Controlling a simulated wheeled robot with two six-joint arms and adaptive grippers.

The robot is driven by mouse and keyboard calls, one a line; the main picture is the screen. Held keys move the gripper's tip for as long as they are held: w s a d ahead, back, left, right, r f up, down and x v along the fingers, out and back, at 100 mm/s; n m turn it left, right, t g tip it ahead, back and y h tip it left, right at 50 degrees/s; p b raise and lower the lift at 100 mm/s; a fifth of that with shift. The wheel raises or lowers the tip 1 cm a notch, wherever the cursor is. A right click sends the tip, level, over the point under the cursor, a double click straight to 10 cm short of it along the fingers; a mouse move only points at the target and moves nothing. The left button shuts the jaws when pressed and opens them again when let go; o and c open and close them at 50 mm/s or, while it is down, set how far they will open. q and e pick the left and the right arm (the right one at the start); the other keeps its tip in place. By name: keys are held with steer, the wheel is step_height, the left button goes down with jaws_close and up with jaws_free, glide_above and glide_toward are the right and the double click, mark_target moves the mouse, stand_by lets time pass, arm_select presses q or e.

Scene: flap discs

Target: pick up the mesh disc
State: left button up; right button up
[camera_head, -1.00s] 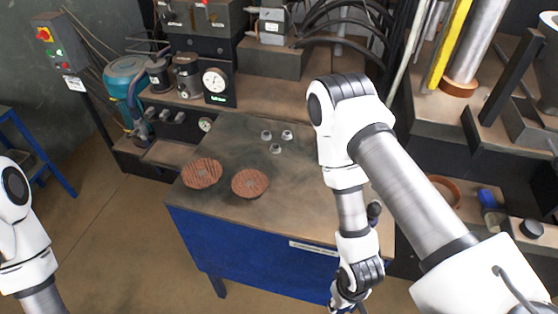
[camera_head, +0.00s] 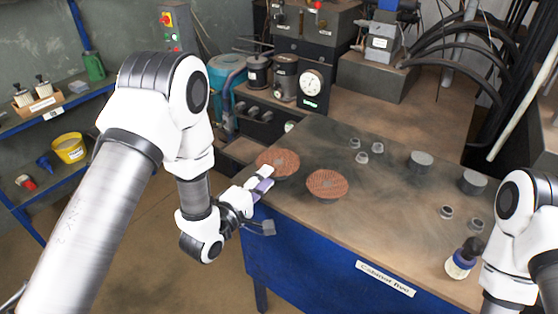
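Two round reddish-brown discs with rough surfaces lie on the bench top near its left edge: a left disc (camera_head: 278,161) and a right disc (camera_head: 326,185). I cannot tell for certain which is the mesh disc. My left gripper (camera_head: 268,203) is at the bench's left edge, just in front of the left disc. Its fingers look spread, with purple pads, and nothing shows between them. One finger overlaps the left disc's near edge in the view; contact cannot be told.
Several small metal nuts (camera_head: 362,157) lie behind the discs. Machinery with a gauge (camera_head: 311,84) is behind.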

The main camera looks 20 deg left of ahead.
mark_target(278, 162)
arm_select(q)
steer(key=x, duration=0.3)
steer(key=shift+s, duration=0.1)
jaws_close()
